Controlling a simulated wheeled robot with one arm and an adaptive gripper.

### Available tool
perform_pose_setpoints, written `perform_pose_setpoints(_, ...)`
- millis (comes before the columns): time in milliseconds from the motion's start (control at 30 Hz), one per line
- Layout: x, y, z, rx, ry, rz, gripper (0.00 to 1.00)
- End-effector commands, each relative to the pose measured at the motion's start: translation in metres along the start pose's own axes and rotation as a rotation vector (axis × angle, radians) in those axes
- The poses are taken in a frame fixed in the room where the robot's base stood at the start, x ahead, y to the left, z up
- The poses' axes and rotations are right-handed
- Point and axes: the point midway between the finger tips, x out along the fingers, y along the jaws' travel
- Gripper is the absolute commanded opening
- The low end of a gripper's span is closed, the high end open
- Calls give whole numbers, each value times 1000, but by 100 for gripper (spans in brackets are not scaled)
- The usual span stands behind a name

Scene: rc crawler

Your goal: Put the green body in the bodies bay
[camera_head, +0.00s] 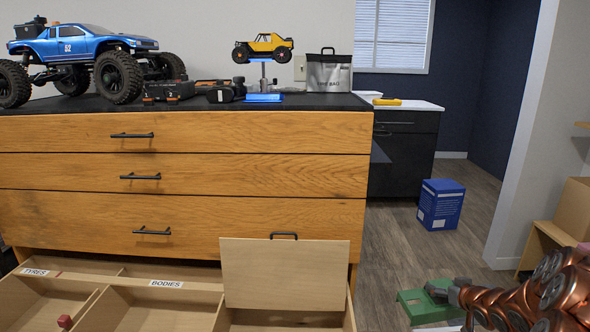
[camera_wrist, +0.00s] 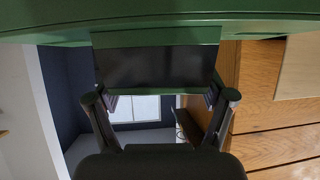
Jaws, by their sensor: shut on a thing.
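The green body (camera_head: 418,309) is at the lower right of the head view, held out over the floor to the right of the drawer unit. My gripper (camera_head: 450,291) is shut on it. In the wrist view the green body (camera_wrist: 155,33) fills the top edge, with my gripper's fingers (camera_wrist: 158,97) on both sides of its dark underside part. The bodies bay (camera_head: 155,315) is the middle compartment of the open bottom drawer, labelled BODIES (camera_head: 167,284). The visible part of this bay looks empty. The drawer's front part is cut off by the picture edge.
The tyres bay (camera_head: 28,300) is left of it, with a small red thing (camera_head: 65,321) near the divider. A wooden lid with a handle (camera_head: 285,272) stands upright over the right compartment. A blue box (camera_head: 440,204) stands on the floor. Model trucks stand on the worktop.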

Motion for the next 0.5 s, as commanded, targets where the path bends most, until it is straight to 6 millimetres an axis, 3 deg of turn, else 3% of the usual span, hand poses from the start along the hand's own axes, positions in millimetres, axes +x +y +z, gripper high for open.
perform_pose_setpoints(100, -2, -36, -30, -13, 6, -27, 44)
perform_pose_setpoints(500, -27, -153, -106, -60, 8, -111, 44)
